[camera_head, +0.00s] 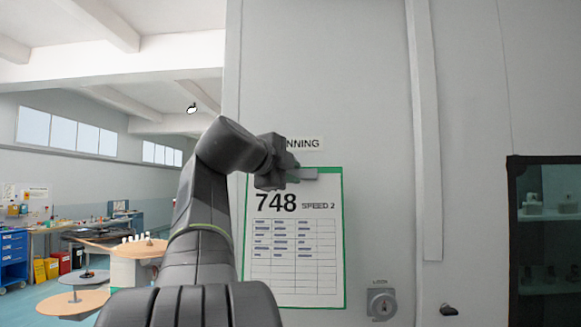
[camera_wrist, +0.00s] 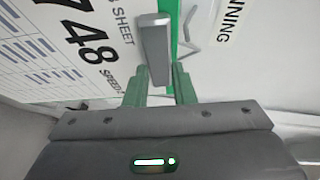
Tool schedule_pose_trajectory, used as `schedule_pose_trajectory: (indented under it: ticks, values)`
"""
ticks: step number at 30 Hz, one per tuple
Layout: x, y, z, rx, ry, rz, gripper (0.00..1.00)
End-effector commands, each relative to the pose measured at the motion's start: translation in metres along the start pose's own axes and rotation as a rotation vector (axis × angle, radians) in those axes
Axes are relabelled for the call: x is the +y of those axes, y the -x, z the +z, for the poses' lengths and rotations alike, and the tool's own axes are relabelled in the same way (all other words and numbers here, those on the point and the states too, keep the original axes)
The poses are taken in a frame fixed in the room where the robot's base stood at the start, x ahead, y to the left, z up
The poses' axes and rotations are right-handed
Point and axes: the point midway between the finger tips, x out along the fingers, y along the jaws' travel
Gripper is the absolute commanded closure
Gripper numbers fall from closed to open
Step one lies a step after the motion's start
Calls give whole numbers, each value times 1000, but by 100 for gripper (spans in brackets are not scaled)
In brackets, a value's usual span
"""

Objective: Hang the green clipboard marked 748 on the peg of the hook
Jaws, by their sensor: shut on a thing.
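The green clipboard (camera_head: 343,240) is marked 748 SPEED 2 and carries a white sheet with a table. It hangs upright from my gripper (camera_head: 294,176) in front of the grey wall panel. My gripper is shut on its top edge near the metal clip (camera_head: 308,173). In the wrist view, the clip (camera_wrist: 154,50) and green edge lie just beyond my gripper's fingertips (camera_wrist: 158,80). A thin pale angled shape (camera_wrist: 200,35) beside the green edge may be the hook. I cannot make out a peg, nor whether the clipboard touches it.
A white label ending in NNING (camera_head: 303,143) is on the panel above the clipboard, partly behind my arm. A key lock (camera_head: 380,304) and a dark knob (camera_head: 448,310) are lower right. A dark glass cabinet (camera_head: 545,240) stands far right. Round tables (camera_head: 135,249) and workbenches are at left.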

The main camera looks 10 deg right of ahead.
Motion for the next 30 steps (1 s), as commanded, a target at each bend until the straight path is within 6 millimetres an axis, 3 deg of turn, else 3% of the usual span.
schedule_pose_trajectory:
  ticks: [18, 30]
  values:
    - [-1, -31, 17, 0, -1, 0, 100]
    - [-2, -35, 19, 0, 0, -1, 100]
